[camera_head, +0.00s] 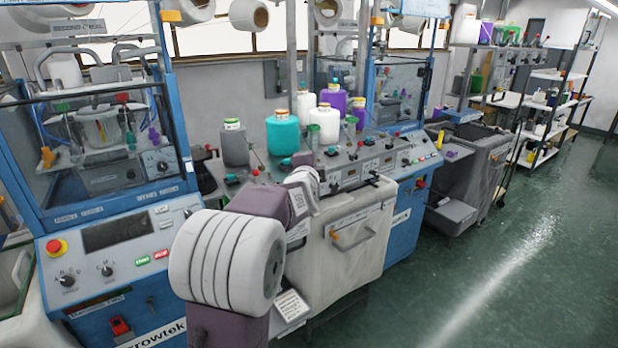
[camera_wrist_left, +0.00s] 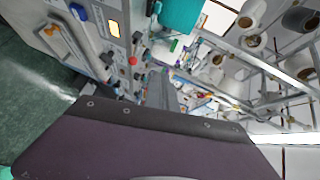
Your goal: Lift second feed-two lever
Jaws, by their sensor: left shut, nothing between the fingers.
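The feed panel (camera_head: 345,172) of the middle machine carries several small levers or knobs. Teal-capped ones (camera_head: 331,151) stand along its back edge, and a red-capped one (camera_head: 397,133) is further right. Which is the second feed-two lever I cannot tell. In the left wrist view, a red knob (camera_wrist_left: 133,60) and a teal one (camera_wrist_left: 176,46) show on the panel beyond my gripper. My left arm reaches over the panel's near left end. Its gripper (camera_wrist_left: 160,92) is shut and empty, seemingly apart from the knobs. In the head view the fingertips are hard to make out. My right gripper is not in view.
Teal (camera_head: 283,134), white and purple yarn cones stand behind the panel. A blue knitting machine (camera_head: 105,200) stands left, with a red stop button (camera_head: 57,246). A grey bin (camera_head: 470,170) and shelves (camera_head: 545,115) are to the right. The green floor (camera_head: 510,270) is clear.

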